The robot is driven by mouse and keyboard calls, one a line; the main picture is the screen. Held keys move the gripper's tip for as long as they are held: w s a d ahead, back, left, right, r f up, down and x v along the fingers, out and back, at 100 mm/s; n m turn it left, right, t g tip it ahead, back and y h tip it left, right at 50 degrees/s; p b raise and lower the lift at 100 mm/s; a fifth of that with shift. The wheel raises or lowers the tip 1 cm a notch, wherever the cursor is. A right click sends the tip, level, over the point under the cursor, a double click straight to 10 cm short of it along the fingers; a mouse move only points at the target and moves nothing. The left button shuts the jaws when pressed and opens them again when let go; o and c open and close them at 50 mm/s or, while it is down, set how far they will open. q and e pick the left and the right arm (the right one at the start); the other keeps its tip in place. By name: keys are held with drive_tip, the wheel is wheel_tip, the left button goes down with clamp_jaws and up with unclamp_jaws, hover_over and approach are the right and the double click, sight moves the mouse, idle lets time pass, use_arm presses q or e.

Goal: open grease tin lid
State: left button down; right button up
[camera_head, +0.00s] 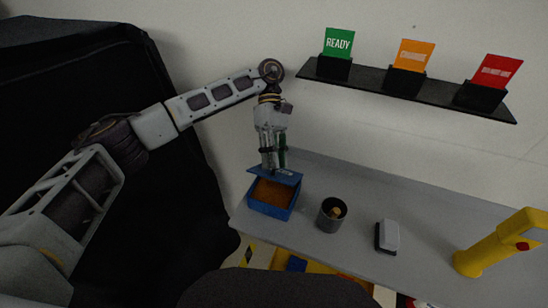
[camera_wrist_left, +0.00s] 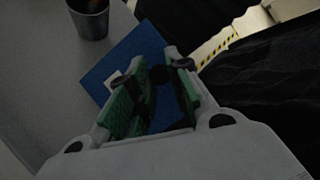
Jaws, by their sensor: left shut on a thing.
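The grease tin (camera_head: 268,207) is a blue box on the left end of the grey table, with brown-orange grease (camera_head: 271,195) showing inside. Its blue lid (camera_head: 287,177) is raised and tilted over the back of the box; it also fills the middle of the left wrist view (camera_wrist_left: 120,60), with a small pale label. My left gripper (camera_head: 273,165) reaches down from above and is shut on the lid at its upper side. In the left wrist view its green-padded fingers (camera_wrist_left: 158,76) stand over the lid; the exact grip spot is hard to see. My right gripper is not in view.
A dark grey cup (camera_head: 331,216) stands right of the tin, with a brush or block (camera_head: 388,236) beyond it and a yellow tool (camera_head: 500,244) at the right. A black shelf (camera_head: 400,89) with READY, orange and red cards hangs above. A black cover hangs at left.

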use_arm(q)
drive_tip(key=c, duration=1.3)
unclamp_jaws()
wheel_tip(320, 180, up, 10)
